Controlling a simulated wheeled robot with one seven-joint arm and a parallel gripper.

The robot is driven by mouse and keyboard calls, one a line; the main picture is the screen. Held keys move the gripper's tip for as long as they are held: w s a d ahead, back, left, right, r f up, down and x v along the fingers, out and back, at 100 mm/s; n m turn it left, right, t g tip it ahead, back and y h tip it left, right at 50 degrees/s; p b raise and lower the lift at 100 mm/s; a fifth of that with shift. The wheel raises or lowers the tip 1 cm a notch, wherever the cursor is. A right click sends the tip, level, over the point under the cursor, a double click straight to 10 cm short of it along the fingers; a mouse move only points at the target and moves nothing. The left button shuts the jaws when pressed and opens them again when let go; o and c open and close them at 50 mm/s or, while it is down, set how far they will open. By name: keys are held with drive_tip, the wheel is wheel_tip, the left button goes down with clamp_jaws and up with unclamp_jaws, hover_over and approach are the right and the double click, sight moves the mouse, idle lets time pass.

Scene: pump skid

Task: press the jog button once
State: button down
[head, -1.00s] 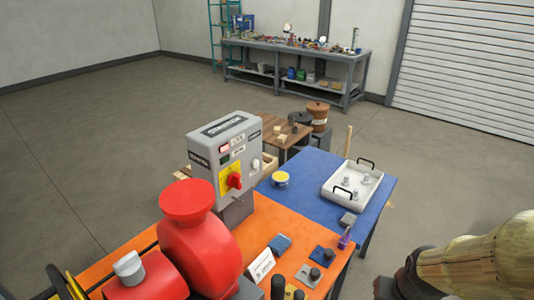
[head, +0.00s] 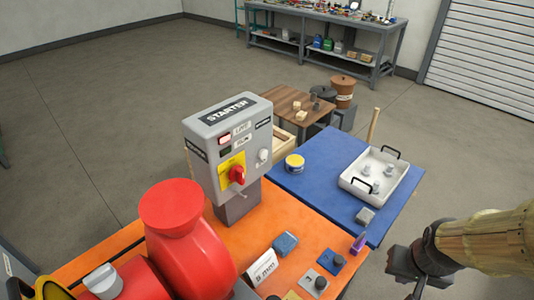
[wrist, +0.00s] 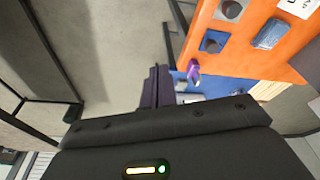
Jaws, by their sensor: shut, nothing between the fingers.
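I cannot tell which part is the jog button; the small labels are unreadable. My gripper (head: 416,290) is at the lower right, beyond the benches' right edge, far from the box and touching nothing. In the wrist view my gripper's fingers (wrist: 156,85) are together and empty.
A red pump (head: 185,245) stands left of and in front of the box. A blue bench section (head: 320,187) holds a white tray (head: 356,187) and a yellow-and-white tin (head: 295,164). Floor on the right is clear.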

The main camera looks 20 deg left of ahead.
drive_tip(key=shift+s, duration=0.1)
drive_tip(key=w+a+f+t+y+b, duration=0.2)
drive_tip(key=w+a+t+y+b, duration=0.2)
drive_tip(key=w+a+t, duration=0.8)
drive_tip(key=w+a+r+m+t+y+b, duration=0.1)
drive_tip(key=w+a+r+b, duration=0.1)
drive_tip(key=a, duration=0.6)
drive_tip(key=w+a+r+m+t+y+b, duration=0.1)
drive_tip(key=w+a+r+m+t+y, duration=0.1)
drive_tip(key=a, duration=0.7)
drive_tip(key=shift+w+r+t+b, duration=0.3)
drive_tip(key=shift+r+b, duration=0.1)
drive_tip(key=shift+r, duration=0.2)
drive_tip(key=shift+d, duration=0.1)
